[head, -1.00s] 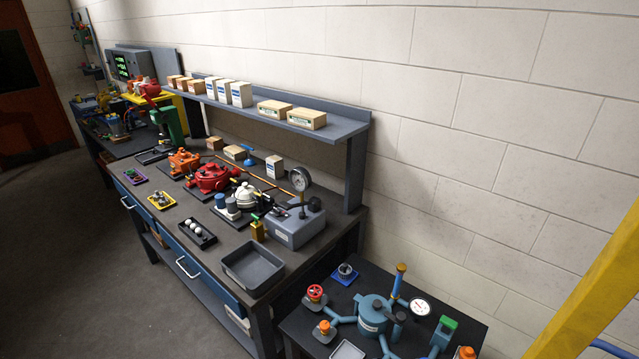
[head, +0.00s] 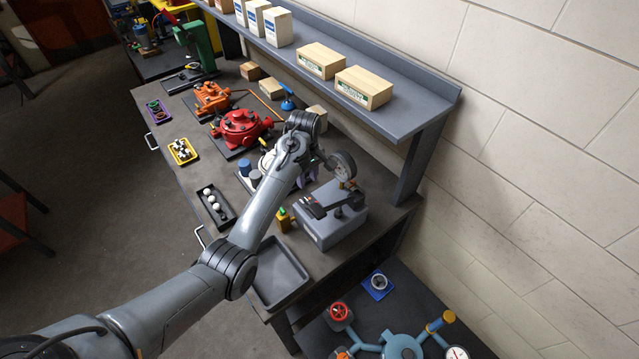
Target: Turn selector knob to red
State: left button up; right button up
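I cannot make out a selector knob or its red mark. My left arm reaches in from the lower left across the bench. Its gripper (head: 307,174) hangs beyond the forearm, over the white motor (head: 267,163), small and partly hidden. I cannot tell whether it is open or shut, or whether it touches anything. The grey box (head: 331,228) with a black lever and a round gauge (head: 342,166) stands just right of the gripper. A red motor (head: 241,128) and an orange motor (head: 211,98) stand further back. My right gripper is not in view.
A shelf (head: 400,120) with boxes overhangs the bench's back. A grey tray (head: 293,274), a black tray of white balls (head: 216,208) and a yellow tray (head: 183,151) line the front. A lower table (head: 395,310) with blue piping stands at the bottom right.

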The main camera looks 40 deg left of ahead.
aim_at(308, 201)
pick_arm(q)
jog(key=f, duration=1)
jog(key=shift+s+d+f, duration=0.1)
jog(key=shift+s+f, duration=0.1)
jog(key=shift+f, duration=0.05)
jog(key=shift+c, duration=0.3)
grip_shut()
